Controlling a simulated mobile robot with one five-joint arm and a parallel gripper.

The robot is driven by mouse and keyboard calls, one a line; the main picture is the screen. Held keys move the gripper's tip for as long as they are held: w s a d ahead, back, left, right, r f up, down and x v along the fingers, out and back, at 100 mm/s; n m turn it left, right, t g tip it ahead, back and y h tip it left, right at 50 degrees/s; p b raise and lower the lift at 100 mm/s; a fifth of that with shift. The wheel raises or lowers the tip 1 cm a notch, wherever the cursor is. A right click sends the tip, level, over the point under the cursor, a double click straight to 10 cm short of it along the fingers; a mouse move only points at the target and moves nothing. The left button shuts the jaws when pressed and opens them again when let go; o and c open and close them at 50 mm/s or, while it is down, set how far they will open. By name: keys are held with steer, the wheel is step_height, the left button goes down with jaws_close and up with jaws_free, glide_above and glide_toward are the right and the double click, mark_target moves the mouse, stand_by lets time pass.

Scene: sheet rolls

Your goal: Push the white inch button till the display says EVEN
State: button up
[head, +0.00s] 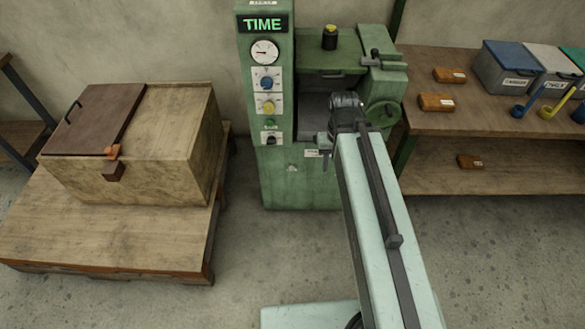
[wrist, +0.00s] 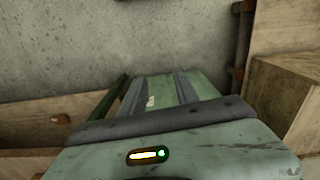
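The green machine (head: 300,185) stands against the wall, and its display (head: 263,24) reads TIME. Below the display are a round gauge (head: 264,52), a blue knob (head: 267,83), a yellow knob (head: 268,104) and a green button (head: 270,123). A small dark and white control (head: 271,140) sits lowest on the panel; I cannot tell whether it is the white inch button. My gripper (head: 325,146) is in front of the machine, just right of the panel and apart from it in the picture. Its fingers are too small to read.
A wooden box with a brown lid (head: 97,119) stands on a low wooden platform (head: 90,240) to the left. A shelf (head: 440,120) at right holds wooden blocks, bins (head: 505,68) and coloured scoops. A handwheel (head: 383,114) is right of my gripper.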

jaws_close()
stand_by(1.9)
